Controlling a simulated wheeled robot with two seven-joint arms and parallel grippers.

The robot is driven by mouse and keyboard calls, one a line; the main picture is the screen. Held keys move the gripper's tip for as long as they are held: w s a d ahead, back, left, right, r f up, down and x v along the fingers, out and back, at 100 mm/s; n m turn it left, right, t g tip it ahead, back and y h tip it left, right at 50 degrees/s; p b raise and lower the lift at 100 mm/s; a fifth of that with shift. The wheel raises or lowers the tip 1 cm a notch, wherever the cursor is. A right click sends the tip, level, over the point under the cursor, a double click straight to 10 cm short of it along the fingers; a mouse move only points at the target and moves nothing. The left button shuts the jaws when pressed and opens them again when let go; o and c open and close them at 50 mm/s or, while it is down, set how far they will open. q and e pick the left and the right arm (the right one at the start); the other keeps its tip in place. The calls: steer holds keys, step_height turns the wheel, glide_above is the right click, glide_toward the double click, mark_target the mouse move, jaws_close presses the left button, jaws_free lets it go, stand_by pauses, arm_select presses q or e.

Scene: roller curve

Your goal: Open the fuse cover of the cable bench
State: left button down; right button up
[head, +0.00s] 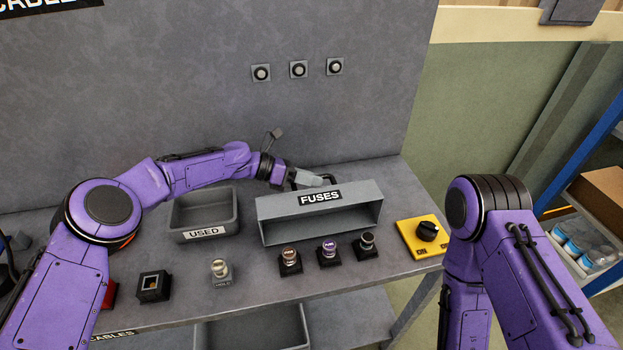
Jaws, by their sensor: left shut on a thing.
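The grey fuse cover (352,197), labelled FUSES, is at the back right of the cable bench (180,275). Its front shows a long shaded recess below the label. A dark bar handle (327,178) shows at its top rear edge. My left gripper (309,180) reaches in from the left behind the label and is shut on this handle; its fingers partly hide the grip. How far the cover is raised is hard to tell. My right arm stands at the right, with its gripper out of view.
A grey USED tray (204,233) stands left of the cover. Three capped fuses (328,250) on black bases stand in front. A holder with a pale fuse (221,270), a black socket (153,287) and a yellow switch box (424,237) are also near. Grey panel stands behind.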

arm_select(q)
steer(key=c, duration=1.1)
jaws_free()
steer(key=shift+f, duration=0.1)
steer(key=shift+s, duration=0.1)
steer(key=b+v, duration=0.3)
steer(key=v, duration=0.7)
steer(key=shift+a, duration=0.3)
